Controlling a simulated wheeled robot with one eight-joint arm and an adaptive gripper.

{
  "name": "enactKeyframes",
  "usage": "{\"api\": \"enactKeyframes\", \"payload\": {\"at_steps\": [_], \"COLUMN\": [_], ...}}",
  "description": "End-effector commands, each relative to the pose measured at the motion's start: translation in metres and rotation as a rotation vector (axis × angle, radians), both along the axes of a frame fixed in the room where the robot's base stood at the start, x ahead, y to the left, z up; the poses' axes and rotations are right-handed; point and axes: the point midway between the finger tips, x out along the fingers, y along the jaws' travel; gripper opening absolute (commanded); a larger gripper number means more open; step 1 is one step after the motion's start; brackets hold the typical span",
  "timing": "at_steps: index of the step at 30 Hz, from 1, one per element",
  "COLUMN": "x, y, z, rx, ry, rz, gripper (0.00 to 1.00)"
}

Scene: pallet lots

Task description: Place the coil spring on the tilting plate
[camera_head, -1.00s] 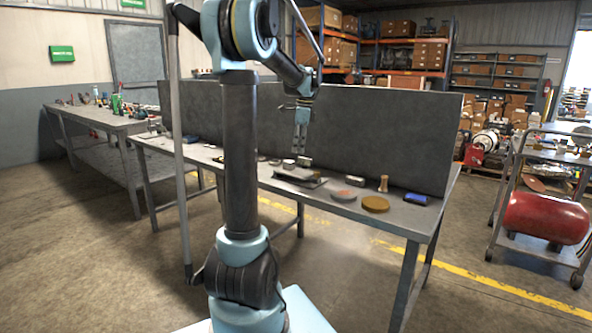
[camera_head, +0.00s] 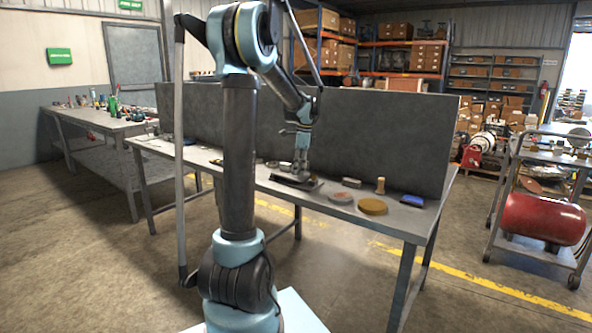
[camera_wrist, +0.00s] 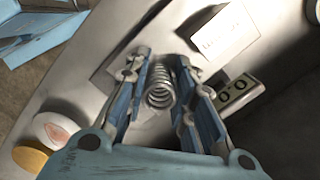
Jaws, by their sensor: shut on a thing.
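The coil spring (camera_wrist: 159,88) is a silver metal coil between the two fingers of my gripper (camera_wrist: 160,66) in the wrist view. My gripper (camera_head: 301,174) is shut on it and points down at the bench. In the head view the gripper's tips are at a thin dark flat plate (camera_head: 284,180), which looks like the tilting plate. The fingers and spring hide part of this plate. The spring is too small to make out in the head view. I cannot tell whether the spring touches the plate.
The grey bench (camera_head: 322,208) has a tall dark back panel (camera_head: 385,135). A pinkish disc (camera_head: 341,197), an orange-brown disc (camera_head: 373,206), a wooden peg (camera_head: 380,186) and a blue item (camera_head: 412,200) lie right of the plate. A white box (camera_wrist: 225,35) and a two-holed block (camera_wrist: 240,92) are near the fingers.

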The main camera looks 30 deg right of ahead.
Motion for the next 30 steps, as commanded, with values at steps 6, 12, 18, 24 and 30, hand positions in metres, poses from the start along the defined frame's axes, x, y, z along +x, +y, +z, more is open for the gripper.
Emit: {"api": "enactKeyframes", "payload": {"at_steps": [6, 12, 18, 24, 30], "x": [0.000, 0.000, 0.001, -0.001, -0.003], "y": [0.000, 0.000, 0.001, -0.002, -0.005], "z": [-0.001, -0.002, 0.003, 0.029, 0.067], "rx": [0.000, 0.000, 0.000, 0.000, 0.000], "ry": [0.000, 0.000, 0.000, 0.000, 0.000], "rz": [0.000, 0.001, 0.002, 0.002, 0.003], "gripper": [0.44, 0.44, 0.44, 0.44, 0.44]}}
